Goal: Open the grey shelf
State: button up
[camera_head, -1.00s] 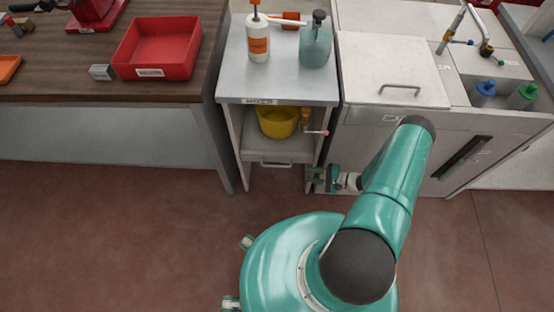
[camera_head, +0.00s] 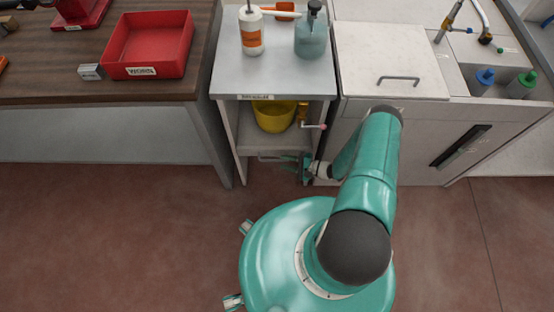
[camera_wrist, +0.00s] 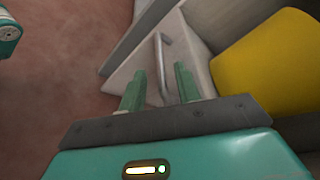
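The grey shelf (camera_head: 244,139) is a small open-fronted unit between the wooden bench and the larger cabinet. Its low pull-out shelf has a bar handle, which shows clearly in the wrist view (camera_wrist: 163,66). A yellow bucket (camera_head: 273,117) sits on it, also at the right of the wrist view (camera_wrist: 268,62). My gripper (camera_head: 298,168) is low in front of the unit, by the handle's right part. In the wrist view my gripper (camera_wrist: 160,88) has its two green fingers apart, with the handle bar between and just beyond them. I cannot tell whether they touch it.
A white bottle (camera_head: 251,32) and a blue-grey bottle (camera_head: 310,35) stand on the unit's top. A pink-tipped lever (camera_head: 314,126) sticks out at the right, above my gripper. The wooden bench (camera_head: 200,90) is left; floor in front is clear.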

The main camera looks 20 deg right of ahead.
aim_at(277, 160)
jog(key=x, duration=0.4)
jog(key=shift+w+a+f, duration=0.1)
jog(key=shift+w+a, duration=0.1)
grip_shut()
